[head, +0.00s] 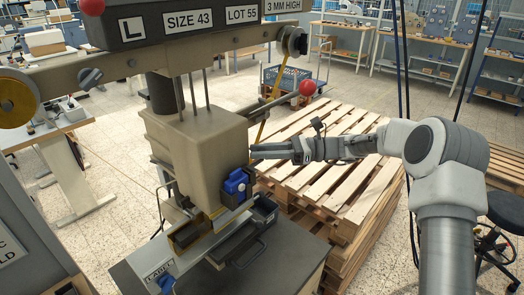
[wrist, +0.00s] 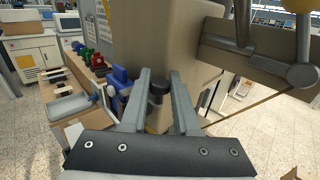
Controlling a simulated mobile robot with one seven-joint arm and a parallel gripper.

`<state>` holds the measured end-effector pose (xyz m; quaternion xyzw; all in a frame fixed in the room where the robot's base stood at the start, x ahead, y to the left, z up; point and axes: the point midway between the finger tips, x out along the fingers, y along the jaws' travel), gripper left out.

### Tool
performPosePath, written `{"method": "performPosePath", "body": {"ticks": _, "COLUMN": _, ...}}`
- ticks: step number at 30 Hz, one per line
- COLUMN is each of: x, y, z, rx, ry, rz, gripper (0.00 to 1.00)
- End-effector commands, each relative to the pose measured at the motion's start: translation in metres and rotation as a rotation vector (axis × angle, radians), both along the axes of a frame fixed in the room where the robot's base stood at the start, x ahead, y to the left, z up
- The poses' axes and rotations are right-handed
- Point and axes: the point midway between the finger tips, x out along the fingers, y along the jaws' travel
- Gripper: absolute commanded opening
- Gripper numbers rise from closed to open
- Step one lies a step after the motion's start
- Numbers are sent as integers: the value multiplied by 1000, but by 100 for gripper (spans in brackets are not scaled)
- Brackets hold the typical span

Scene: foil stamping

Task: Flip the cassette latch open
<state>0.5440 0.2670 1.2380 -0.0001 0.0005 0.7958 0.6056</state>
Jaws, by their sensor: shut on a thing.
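The stamping machine's beige body (head: 198,140) stands left of centre in the head view and fills the upper middle of the wrist view (wrist: 165,40). My gripper (head: 253,151) reaches in from the right, with its fingertips at the right side of this body. In the wrist view my gripper (wrist: 160,76) has its two fingers on either side of a small dark knob-like piece (wrist: 158,90), which seems to be the cassette latch. The fingers are shut on it. In the head view the fingertips hide this piece. A blue part (head: 236,184) sits just below my gripper.
A yellow-brown foil strip (head: 272,100) runs down from the roller, close to my gripper. Stacked wooden pallets (head: 340,160) stand behind. A black tray (head: 264,212) sits below.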

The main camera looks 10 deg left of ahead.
Motion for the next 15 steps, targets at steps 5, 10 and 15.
{"method": "performPosePath", "body": {"ticks": 5, "x": 0, "y": 1, "z": 1, "rx": 2, "ry": -1, "rz": 0, "gripper": 34}}
{"method": "performPosePath", "body": {"ticks": 10, "x": 0, "y": 1, "z": 1, "rx": 2, "ry": -1, "rz": -1, "gripper": 58}}
{"method": "performPosePath", "body": {"ticks": 15, "x": 0, "y": 0, "z": 1, "rx": 1, "ry": -1, "rz": -1, "gripper": 58}}
